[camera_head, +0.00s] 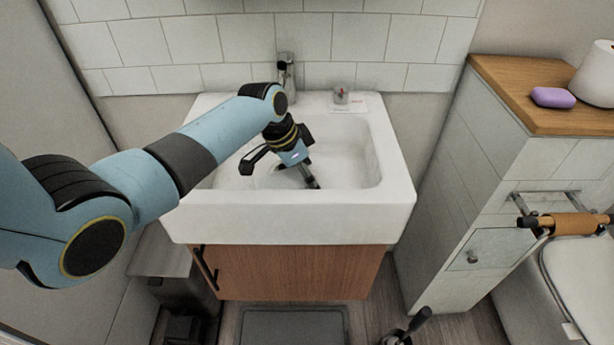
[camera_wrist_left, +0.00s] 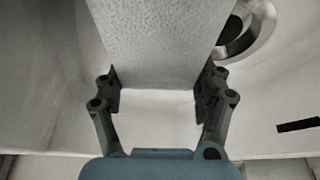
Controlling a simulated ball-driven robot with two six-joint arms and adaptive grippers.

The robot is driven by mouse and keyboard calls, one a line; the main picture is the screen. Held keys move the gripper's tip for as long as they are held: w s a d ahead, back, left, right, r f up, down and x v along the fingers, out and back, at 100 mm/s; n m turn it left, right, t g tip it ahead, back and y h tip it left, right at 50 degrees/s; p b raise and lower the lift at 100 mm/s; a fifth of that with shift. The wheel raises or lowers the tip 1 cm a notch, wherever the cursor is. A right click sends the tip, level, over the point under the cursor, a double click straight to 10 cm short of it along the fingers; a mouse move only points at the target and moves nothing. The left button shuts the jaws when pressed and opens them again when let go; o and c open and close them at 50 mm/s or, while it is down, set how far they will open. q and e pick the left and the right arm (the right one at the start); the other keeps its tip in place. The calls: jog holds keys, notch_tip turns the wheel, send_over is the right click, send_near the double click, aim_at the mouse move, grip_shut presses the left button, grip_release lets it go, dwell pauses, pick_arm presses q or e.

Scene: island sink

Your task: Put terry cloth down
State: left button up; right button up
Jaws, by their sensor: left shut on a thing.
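My left gripper (camera_head: 281,174) reaches down into the white sink basin (camera_head: 372,140). In the left wrist view, its two fingers (camera_wrist_left: 160,88) are shut on the near end of a pale, rough-textured slab, which looks like the terry cloth (camera_wrist_left: 160,40). The cloth extends away from the fingers towards the top of that view, beside the round metal drain (camera_wrist_left: 248,28). I cannot make out the cloth against the white basin in the head view. I cannot tell whether it touches the basin floor. My right gripper is not in view.
A metal tap (camera_head: 286,72) stands at the sink's back edge. A small clear cup (camera_head: 341,96) sits on the back right rim. A wooden-topped cabinet (camera_head: 500,75) at right holds purple soap (camera_head: 553,97) and a white roll (camera_head: 597,75). The basin's right side is clear.

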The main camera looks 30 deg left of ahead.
aim_at(287, 179)
pick_arm(q)
jog(key=shift+f, duration=0.2)
jog(key=o, duration=1.2)
jog(key=shift+r, duration=0.2)
jog(key=p+v, duration=0.2)
jog(key=v, duration=0.9)
jog(key=shift+r, duration=0.35)
jog(key=shift+s+a, duration=0.15)
